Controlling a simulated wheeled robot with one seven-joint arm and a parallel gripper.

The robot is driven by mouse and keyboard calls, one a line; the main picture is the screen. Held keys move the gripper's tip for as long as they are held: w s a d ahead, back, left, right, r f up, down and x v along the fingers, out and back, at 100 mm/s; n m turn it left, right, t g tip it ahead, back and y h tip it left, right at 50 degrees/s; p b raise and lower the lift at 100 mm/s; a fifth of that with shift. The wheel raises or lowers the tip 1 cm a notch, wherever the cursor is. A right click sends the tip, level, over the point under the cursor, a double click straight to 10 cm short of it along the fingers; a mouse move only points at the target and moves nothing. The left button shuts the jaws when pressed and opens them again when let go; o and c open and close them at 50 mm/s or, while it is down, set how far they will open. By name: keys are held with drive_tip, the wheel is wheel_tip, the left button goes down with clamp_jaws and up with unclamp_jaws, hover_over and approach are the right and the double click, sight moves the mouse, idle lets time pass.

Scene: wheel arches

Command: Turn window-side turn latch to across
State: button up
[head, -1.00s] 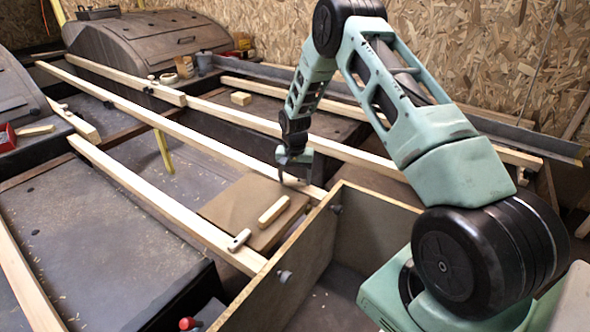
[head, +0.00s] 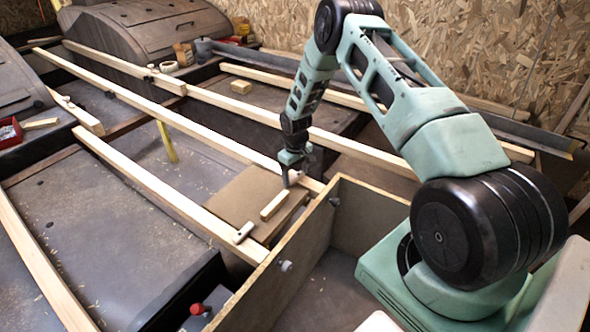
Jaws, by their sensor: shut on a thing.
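A brown square panel (head: 239,196) lies between two pale wooden rails, with a pale wooden bar (head: 274,205) on top. One small pale turn latch (head: 243,232) sits on the near rail at the panel's lower edge. My gripper (head: 291,180) points down at the panel's far right corner, by the far rail. It is shut on a small pale piece there, which looks like the other turn latch (head: 294,176). The fingers hide most of that latch, so its exact angle is hard to tell.
A wooden box wall (head: 295,255) with round knobs stands just right of the panel. Long rails run to the upper left.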

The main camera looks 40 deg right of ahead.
sight(296, 176)
drive_tip(key=shift+n+p, duration=0.4)
drive_tip(key=shift+n, duration=0.7)
drive_tip(key=o, duration=1)
drive_tip(key=shift+s, duration=0.1)
wheel_tip(296, 176, up, 18)
drive_tip(key=p, duration=0.3)
drive_tip(key=shift+f, duration=0.25)
